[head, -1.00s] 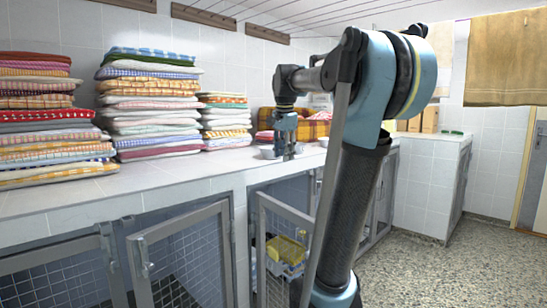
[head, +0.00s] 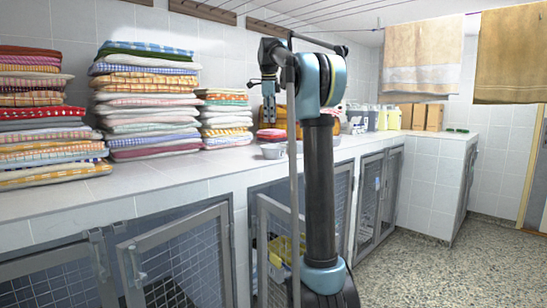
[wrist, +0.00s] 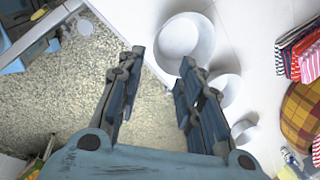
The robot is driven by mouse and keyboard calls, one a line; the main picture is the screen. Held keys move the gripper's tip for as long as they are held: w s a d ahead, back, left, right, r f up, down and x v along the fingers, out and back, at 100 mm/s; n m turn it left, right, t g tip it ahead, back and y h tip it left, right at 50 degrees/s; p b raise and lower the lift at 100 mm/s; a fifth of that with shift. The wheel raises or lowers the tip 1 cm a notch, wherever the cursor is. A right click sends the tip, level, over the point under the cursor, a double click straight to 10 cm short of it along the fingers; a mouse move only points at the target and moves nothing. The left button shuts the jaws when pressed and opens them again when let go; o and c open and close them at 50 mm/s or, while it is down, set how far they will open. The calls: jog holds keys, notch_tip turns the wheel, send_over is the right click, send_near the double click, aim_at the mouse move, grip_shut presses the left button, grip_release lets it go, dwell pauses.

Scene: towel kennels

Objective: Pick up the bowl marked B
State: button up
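White bowls stand on the tiled counter. In the wrist view, the largest-looking bowl (wrist: 187,36) is just beyond the right fingertip, a second bowl (wrist: 226,88) is beside it, and a third (wrist: 245,130) is lower right, partly hidden by the right finger. In the head view, a bowl (head: 272,151) shows near the counter's front edge, left of my arm. No letter is readable on any bowl, so I cannot tell which is B. My gripper (wrist: 162,58) is open and empty. In the head view, my gripper (head: 268,120) hangs above the bowls, clear of them.
Tall stacks of folded towels (head: 147,105) fill the counter to the left. A yellow plaid cloth (wrist: 303,110) lies near the bowls. Kennel doors (head: 180,262) stand open below the counter. Speckled floor (head: 430,270) is clear to the right.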

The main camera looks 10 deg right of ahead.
send_over(272, 150)
jog(key=s, duration=0.1)
jog(key=s+f+x, duration=0.1)
jog(key=s+x, duration=0.1)
jog(key=x, duration=0.7)
jog(key=shift+a+x, duration=0.15)
jog(key=shift+x, duration=1.4)
jog(key=shift+a+x, duration=0.15)
jog(key=shift+x, duration=1.35)
jog(key=shift+s, duration=0.15)
grip_shut()
